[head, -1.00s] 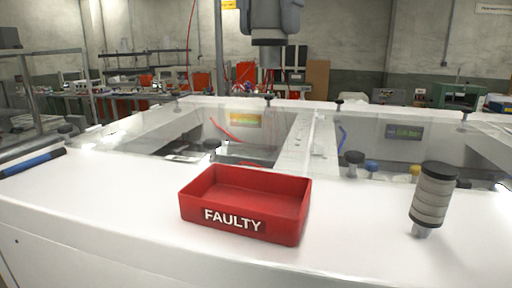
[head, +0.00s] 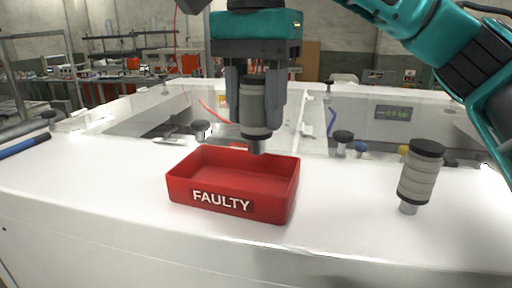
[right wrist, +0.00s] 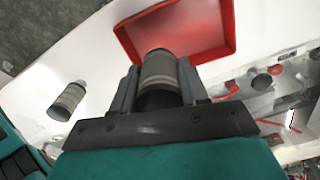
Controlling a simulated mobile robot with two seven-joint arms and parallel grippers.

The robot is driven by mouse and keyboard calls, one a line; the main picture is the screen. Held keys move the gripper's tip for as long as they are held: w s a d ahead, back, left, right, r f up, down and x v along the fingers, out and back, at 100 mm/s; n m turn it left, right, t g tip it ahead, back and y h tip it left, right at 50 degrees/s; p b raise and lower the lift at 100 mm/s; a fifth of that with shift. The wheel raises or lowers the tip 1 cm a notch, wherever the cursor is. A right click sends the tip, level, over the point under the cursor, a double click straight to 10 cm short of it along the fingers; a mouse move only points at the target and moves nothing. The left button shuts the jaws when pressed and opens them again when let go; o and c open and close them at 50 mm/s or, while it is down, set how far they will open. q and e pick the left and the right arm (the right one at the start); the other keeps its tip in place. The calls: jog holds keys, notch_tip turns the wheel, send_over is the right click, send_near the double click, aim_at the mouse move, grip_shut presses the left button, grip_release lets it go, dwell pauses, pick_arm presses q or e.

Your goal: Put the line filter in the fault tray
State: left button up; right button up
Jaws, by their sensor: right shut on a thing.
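The red fault tray (head: 225,208), marked "FAULTY", stands on the white bench top and looks empty in the head view. My right gripper (head: 255,125) is shut on a line filter (head: 254,108), a grey ribbed cylinder with dark ends. It holds the filter upright above the tray's back edge, clear of the tray floor. The right wrist view shows the held filter (right wrist: 160,72) between the fingers, with the red tray (right wrist: 218,25) beyond it. My left gripper is not in view.
A second, similar filter (head: 419,178) stands on the white bench (head: 340,235) right of the tray. A clear-covered machine bay with knobs (head: 343,138) lies behind. A blue rod (head: 22,146) lies at the far left.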

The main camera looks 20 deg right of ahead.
aim_at(256, 76)
jog(key=shift+f, duration=3.2)
jog(key=shift+f, duration=0.1)
jog(key=o, duration=1.1)
notch_tip(256, 76, up, 12)
jog(key=shift+r, duration=0.1)
